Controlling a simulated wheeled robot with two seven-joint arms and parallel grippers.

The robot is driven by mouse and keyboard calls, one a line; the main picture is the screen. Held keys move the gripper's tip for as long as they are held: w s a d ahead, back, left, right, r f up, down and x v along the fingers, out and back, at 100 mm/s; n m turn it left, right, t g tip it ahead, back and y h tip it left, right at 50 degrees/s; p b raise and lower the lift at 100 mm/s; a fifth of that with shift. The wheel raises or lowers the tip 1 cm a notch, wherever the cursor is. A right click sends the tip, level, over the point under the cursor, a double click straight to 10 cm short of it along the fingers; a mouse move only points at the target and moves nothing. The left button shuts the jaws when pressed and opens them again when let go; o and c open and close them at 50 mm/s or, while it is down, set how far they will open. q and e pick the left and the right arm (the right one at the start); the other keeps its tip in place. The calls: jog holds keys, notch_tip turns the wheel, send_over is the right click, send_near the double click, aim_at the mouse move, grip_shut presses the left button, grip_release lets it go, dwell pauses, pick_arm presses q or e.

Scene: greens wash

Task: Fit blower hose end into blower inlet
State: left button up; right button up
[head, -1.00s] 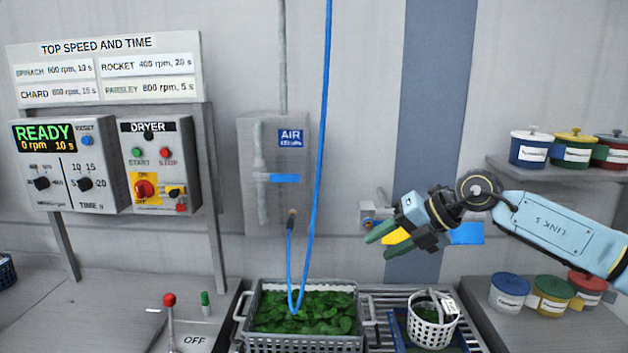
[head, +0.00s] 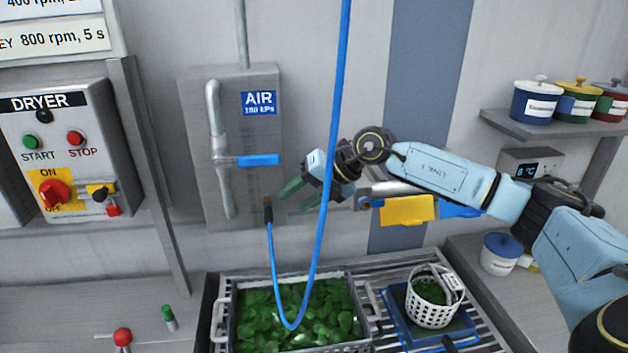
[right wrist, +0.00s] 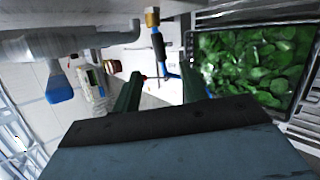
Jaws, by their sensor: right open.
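The blue hose (head: 330,150) hangs from above, loops down over the greens and rises to a black hose end (head: 267,213). This end points up at a small brass fitting on the wall below the air panel; it seems joined there. In the right wrist view the black end (right wrist: 158,42) shows under the brass piece (right wrist: 152,17). My right gripper (head: 291,199) is open and empty, its green fingers just right of the hose end and apart from it. Another brass round fitting (right wrist: 114,66) shows left of my fingers. I cannot tell which part is the blower inlet.
The air panel (head: 190,130) has a blue lever (head: 258,160). A dryer box (head: 55,145) stands left. A crate (head: 222,325) of greens lies below the hose loop, with a white basket (head: 432,312) to its right. A yellow item (head: 407,210) is behind my right arm.

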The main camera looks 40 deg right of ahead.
aim_at(271, 216)
jog(key=p+x, duration=0.1)
jog(key=x, duration=0.6)
jog(key=shift+w, duration=0.2)
jog(key=shift+a, duration=0.1)
jog(key=shift+c, duration=0.3)
grip_shut()
jog(key=shift+s, duration=0.2)
jog(key=shift+s+a+p, duration=0.35)
jog(key=shift+s+p, duration=0.25)
jog(key=shift+s, duration=0.05)
jog(key=shift+s+a+p, duration=0.35)
jog(key=shift+s+p, duration=0.25)
jog(key=shift+s+a+p, duration=0.3)
jog(key=shift+s+p, duration=0.3)
jog(key=shift+s, duration=0.05)
jog(key=shift+s, duration=0.1)
